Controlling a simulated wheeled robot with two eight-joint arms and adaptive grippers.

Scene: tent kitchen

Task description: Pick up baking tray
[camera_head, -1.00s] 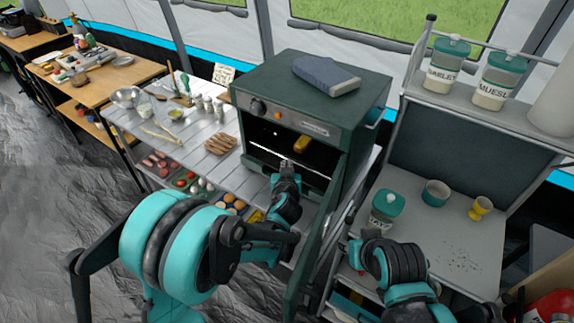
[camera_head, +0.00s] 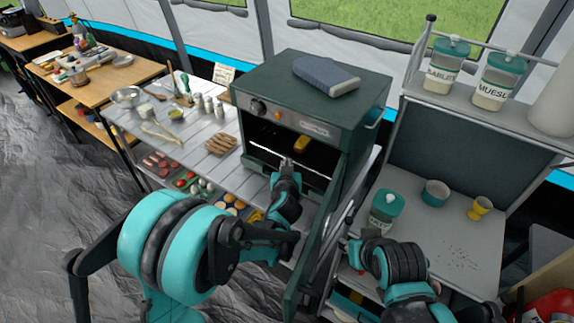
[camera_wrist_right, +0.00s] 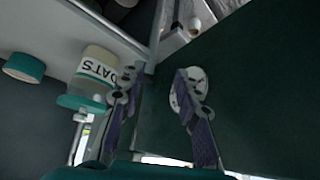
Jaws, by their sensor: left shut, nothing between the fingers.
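The dark green oven (camera_head: 350,110) stands in the middle of the head view with its door (camera_head: 320,235) swung open to the right. A bright thin edge (camera_head: 265,147) runs across the dark oven opening; I cannot tell whether it is the baking tray or a rack. A yellow-brown item (camera_head: 301,144) shows inside. My left gripper (camera_head: 286,162) is shut and empty at the oven opening, just in front of that edge. My right gripper (camera_wrist_right: 162,95) is open, its fingers apart in front of a dark green panel with a round pale disc; its fingers are hidden in the head view.
A grey-blue cloth item (camera_head: 326,76) lies on the oven top. An oats jar (camera_wrist_right: 95,72) is close to the left of my right gripper. A slatted table (camera_head: 200,140) with food stands left of the oven. A teal bowl (camera_head: 435,193) and a yellow cup (camera_head: 481,208) stand on the right counter.

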